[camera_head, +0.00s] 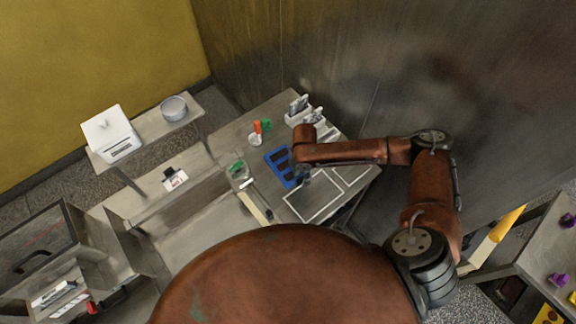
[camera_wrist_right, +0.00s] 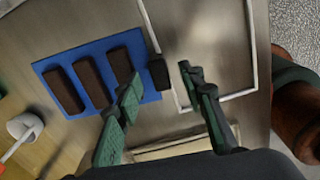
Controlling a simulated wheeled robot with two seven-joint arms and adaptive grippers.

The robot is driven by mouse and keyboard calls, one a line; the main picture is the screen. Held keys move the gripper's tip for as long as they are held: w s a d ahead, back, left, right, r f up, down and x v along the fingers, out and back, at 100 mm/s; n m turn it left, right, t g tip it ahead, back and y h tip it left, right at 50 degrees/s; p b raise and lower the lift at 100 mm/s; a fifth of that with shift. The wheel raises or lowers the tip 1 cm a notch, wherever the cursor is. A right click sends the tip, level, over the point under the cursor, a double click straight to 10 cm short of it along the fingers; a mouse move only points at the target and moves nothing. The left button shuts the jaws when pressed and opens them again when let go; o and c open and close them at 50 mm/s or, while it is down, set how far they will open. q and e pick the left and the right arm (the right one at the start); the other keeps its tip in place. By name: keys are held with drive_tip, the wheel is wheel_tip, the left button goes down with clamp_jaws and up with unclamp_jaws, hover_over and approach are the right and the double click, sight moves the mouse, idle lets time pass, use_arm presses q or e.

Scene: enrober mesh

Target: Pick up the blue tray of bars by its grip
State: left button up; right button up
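The blue tray (camera_wrist_right: 98,54) lies flat on the steel table, with three dark brown bars (camera_wrist_right: 92,82) across it in the right wrist view. A small dark block, seemingly its grip (camera_wrist_right: 158,72), stands at the tray's right edge. My right gripper (camera_wrist_right: 160,78) is open, its two green-padded fingers spread to either side of the dark block with gaps visible. In the head view the blue tray (camera_head: 271,157) is partly hidden by my right arm, and the right gripper (camera_head: 301,172) is over its right side. My left gripper is not seen.
White outlined rectangles (camera_head: 314,199) mark the table right of the tray. White holders (camera_head: 299,112) stand at the back. A white cup (camera_head: 255,139) with an orange-handled tool and green items are left of the tray. A side shelf holds a bowl (camera_head: 173,108).

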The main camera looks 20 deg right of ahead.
drive_tip(key=shift+f, duration=0.7)
drive_tip(key=shift+c, duration=0.4)
clamp_jaws()
